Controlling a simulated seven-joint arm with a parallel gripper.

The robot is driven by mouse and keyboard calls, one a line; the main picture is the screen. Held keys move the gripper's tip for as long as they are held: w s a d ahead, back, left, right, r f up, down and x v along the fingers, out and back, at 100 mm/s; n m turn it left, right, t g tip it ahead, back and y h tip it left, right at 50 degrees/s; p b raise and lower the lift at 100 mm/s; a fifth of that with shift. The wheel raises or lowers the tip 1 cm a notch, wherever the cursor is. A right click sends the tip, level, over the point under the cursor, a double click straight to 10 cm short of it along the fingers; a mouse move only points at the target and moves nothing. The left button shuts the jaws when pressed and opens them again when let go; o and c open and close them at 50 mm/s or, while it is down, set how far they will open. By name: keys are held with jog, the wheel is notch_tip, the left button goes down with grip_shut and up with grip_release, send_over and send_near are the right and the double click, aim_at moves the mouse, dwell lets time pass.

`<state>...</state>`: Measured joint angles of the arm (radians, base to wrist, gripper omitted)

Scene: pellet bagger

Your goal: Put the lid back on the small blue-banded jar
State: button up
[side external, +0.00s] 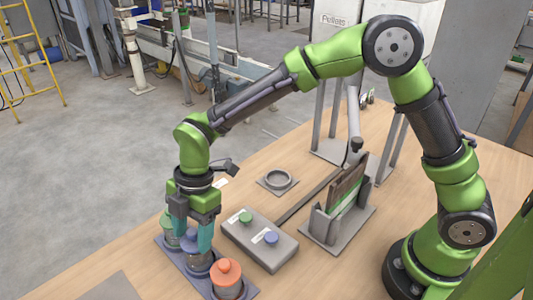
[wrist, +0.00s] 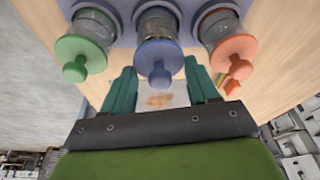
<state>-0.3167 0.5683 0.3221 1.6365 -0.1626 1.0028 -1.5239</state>
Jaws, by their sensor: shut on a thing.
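The blue-banded jar (side external: 199,259) stands in the middle of the grey-blue rack (side external: 250,291), and also shows in the wrist view (wrist: 157,24). My gripper (side external: 192,240) points down over it with its teal fingers shut on the blue lid (wrist: 158,55), one finger on each side. The lid's round knob shows in the wrist view. The lid is in line with the jar's mouth; I cannot tell whether it is seated or slightly above. The fingers partly hide lid and jar in the side view.
A green-lidded jar (wrist: 85,40) and an orange-lidded jar (wrist: 225,35) stand close on either side. A grey box (side external: 262,245) with green and blue knobs sits beside the rack. A ring-shaped holder (side external: 278,180) and a grey upright stand (side external: 335,222) are farther back.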

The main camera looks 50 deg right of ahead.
jog(key=shift+f, duration=0.15)
dwell(0.7)
jog(key=o, duration=1.3)
jog(key=shift+r, duration=3.55)
grip_shut()
